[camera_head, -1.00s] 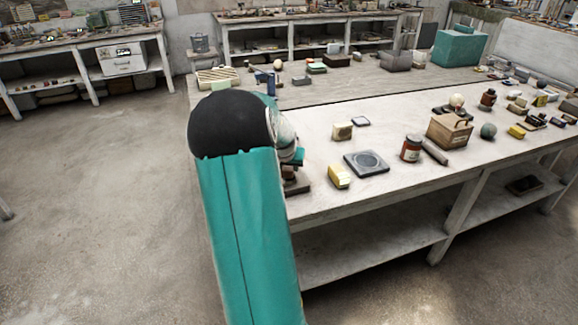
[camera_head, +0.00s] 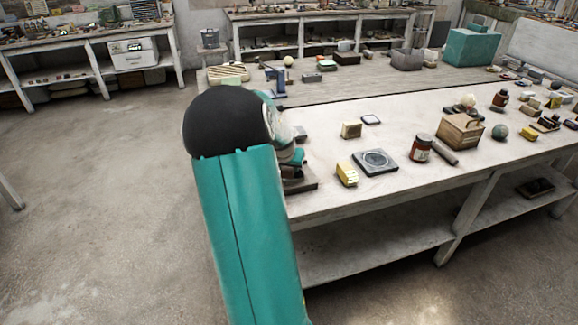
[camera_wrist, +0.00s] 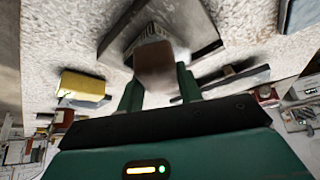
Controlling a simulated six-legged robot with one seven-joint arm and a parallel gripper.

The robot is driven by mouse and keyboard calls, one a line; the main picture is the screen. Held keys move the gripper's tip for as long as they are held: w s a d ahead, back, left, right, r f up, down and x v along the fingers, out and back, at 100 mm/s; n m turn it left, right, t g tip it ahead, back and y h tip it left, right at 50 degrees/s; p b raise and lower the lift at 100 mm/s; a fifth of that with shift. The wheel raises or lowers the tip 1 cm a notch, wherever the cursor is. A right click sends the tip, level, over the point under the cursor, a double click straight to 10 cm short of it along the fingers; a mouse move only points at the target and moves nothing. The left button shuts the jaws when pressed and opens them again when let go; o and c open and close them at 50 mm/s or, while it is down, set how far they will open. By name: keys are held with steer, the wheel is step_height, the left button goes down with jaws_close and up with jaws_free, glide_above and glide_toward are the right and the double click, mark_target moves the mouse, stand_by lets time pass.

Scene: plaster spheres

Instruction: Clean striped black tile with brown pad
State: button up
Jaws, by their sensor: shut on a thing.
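My gripper (camera_wrist: 158,76) is shut on a brown pad (camera_wrist: 157,65), which sits between its two green fingers in the wrist view. A dark square tile (camera_wrist: 196,38) lies beyond the pad, with a pale ridged patch showing just past the pad; I cannot make out its full stripe pattern. The pad is over this tile and overlaps it in view; I cannot tell whether they touch. In the head view the dark tile (camera_head: 305,186) shows at the bench's near left edge, partly hidden by my arm and gripper (camera_head: 295,164).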

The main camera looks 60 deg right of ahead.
steer(key=shift+f, duration=0.6)
stand_by(0.3)
steer(key=shift+s+a+r, duration=0.1)
steer(key=shift+a, duration=0.35)
steer(key=shift+s+a, duration=0.15)
steer(key=shift+a, duration=0.35)
steer(key=shift+w+d, duration=0.25)
steer(key=shift+d, duration=0.65)
steer(key=shift+w+d, duration=0.2)
steer(key=shift+d, duration=0.7)
steer(key=shift+a, duration=0.15)
